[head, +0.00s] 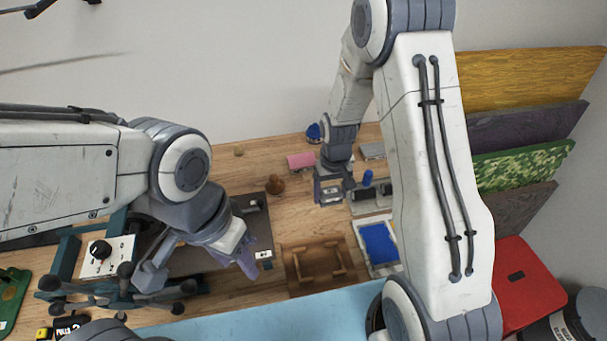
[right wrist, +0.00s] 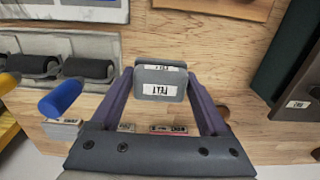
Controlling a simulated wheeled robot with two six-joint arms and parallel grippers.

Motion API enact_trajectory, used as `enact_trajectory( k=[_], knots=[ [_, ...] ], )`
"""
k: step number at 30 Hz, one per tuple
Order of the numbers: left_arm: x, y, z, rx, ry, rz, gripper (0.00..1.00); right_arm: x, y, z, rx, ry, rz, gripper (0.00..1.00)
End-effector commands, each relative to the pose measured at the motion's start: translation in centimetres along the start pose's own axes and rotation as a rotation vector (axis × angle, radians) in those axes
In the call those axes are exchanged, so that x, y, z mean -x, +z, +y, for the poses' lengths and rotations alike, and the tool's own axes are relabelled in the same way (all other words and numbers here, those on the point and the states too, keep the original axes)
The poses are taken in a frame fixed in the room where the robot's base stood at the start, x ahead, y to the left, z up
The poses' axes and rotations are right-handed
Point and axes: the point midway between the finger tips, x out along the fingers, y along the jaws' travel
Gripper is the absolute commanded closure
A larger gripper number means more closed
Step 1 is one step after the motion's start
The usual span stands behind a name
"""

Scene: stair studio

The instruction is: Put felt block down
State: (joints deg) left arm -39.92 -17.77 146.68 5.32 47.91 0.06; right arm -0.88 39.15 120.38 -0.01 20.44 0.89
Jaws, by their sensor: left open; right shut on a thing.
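The grey felt block (right wrist: 158,84), with white labels reading FELT, is held between the two purple fingers of my right gripper (right wrist: 160,92) in the right wrist view. Bare wood shows around it; I cannot tell its exact height above the table. In the head view my right gripper (head: 329,192) is over the back middle of the table, and the block is hard to make out there. My left gripper (head: 248,258) is open and empty, by the right part of the dark mat (head: 215,258).
A wooden tray (head: 287,283) and a white tray with a blue pad (head: 378,243) are in front of my right gripper. A pink block (head: 300,161) and a brown round thing (head: 275,184) stand left of it. Black rollers (right wrist: 90,70) and a blue cylinder (right wrist: 61,98) are close by.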

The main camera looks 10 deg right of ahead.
Motion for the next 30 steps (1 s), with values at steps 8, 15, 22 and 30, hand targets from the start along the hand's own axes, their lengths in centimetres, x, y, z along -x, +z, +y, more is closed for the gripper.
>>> enact_trajectory(
  k=[8,15,22,30],
  knots=[
    [-0.2,0.0,0.0,0.0,0.0,0.0,0.5,3.2,-8.9,-2.1,0.002,-0.001,0.003,0.82],
    [0.1,0.0,0.0,0.0,0.0,0.0,0.5,4.1,-11.2,-2.6,-0.002,0.0,-0.004,0.82],
    [1.4,-0.1,0.1,0.001,0.0,0.0,0.5,0.2,-11.2,-2.4,-0.005,0.0,-0.005,0.82],
    [2.4,-0.1,0.2,0.001,0.0,0.0,0.5,-2.9,-11.2,-2.4,-0.005,0.0,-0.005,0.82]
  ],
)
